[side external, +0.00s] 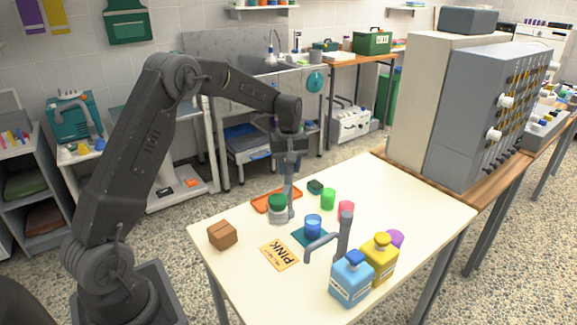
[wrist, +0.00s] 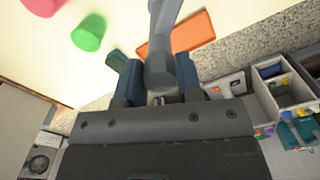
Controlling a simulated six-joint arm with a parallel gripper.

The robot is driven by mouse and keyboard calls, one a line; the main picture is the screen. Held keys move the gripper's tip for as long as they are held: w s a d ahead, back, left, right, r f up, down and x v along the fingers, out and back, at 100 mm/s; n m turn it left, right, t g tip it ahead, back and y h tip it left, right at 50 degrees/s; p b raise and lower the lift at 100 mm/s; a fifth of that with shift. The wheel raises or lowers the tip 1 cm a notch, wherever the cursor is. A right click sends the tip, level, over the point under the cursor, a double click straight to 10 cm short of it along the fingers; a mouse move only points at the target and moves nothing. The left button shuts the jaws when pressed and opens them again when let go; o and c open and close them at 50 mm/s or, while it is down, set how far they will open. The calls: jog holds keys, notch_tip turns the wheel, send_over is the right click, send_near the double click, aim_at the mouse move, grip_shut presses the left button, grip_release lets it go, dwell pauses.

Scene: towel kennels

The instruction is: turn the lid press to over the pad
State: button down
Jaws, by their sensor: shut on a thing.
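My gripper (side external: 289,150) is over the far left part of the table, pointing down. It is shut on an upright grey piece, which I take to be the lid press (side external: 290,183). In the wrist view the grey piece (wrist: 164,55) stands between the fingers (wrist: 160,85). Its lower end in the side view is beside a jar with a green lid (side external: 278,203); I cannot tell if they touch. A teal pad (side external: 300,239) lies mid-table with a blue cup (side external: 313,224) on it. A second grey post with a side arm (side external: 344,236) stands to the right of the pad.
An orange tray (side external: 263,203) lies behind the jar. Green (side external: 328,199) and pink (side external: 347,208) cups stand behind the pad.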

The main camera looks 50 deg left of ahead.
jog(key=n, duration=0.5)
jog(key=shift+n, duration=2.4)
jog(key=c, duration=0.8)
grip_release()
jog(key=shift+r, duration=0.1)
notch_tip(320, 180, up, 14)
jog(key=shift+w+a+f, duration=0.1)
jog(key=shift+f, duration=0.05)
